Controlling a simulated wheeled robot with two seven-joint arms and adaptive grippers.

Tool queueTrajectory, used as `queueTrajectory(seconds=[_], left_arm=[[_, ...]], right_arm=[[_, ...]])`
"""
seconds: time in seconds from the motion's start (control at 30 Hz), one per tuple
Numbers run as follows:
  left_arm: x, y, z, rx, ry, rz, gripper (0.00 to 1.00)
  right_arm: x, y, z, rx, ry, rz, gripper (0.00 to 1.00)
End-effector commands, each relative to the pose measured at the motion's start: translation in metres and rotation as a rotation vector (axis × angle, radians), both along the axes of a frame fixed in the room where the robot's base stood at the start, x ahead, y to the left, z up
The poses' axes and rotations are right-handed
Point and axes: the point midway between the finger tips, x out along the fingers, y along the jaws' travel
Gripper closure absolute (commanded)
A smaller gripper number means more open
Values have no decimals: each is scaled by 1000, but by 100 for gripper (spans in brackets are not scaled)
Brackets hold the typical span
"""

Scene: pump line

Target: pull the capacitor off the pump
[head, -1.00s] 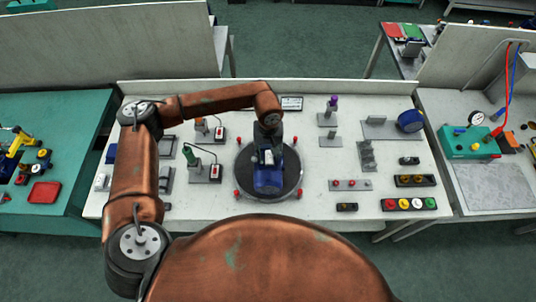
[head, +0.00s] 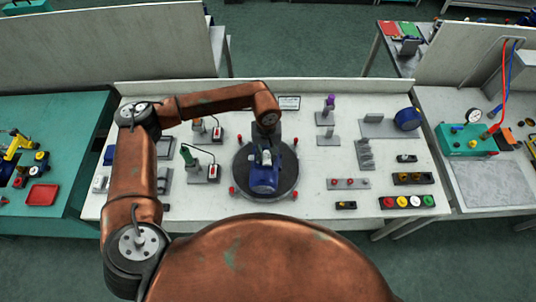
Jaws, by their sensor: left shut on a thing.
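The blue pump (head: 265,180) sits on a dark round turntable (head: 245,185) in the middle of the white bench. A small pale part, which looks like the capacitor (head: 266,157), shows at the top of the pump, right below my gripper. My left gripper (head: 266,146) points down over the pump's far end, shut on this small part. The fingertips are small and partly hidden by the wrist, and I cannot tell whether the part still touches the pump. My right gripper is not in view.
Small red posts stand around the turntable. Tools on stands (head: 188,157) are to the left. A row of coloured buttons (head: 408,202), a blue reel (head: 407,119) and small brackets are to the right.

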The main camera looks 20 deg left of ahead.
Motion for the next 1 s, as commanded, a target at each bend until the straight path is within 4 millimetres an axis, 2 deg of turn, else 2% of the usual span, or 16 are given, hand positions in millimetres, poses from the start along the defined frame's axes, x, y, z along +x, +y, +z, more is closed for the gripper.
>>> queueTrajectory(seconds=[0.03,0.27,1.0], left_arm=[[-2,8,-10,21,8,7,100],[-2,8,-6,21,7,7,100],[0,3,36,7,0,1,100]], right_arm=[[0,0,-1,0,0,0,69],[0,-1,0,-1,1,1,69],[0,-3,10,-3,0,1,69]])
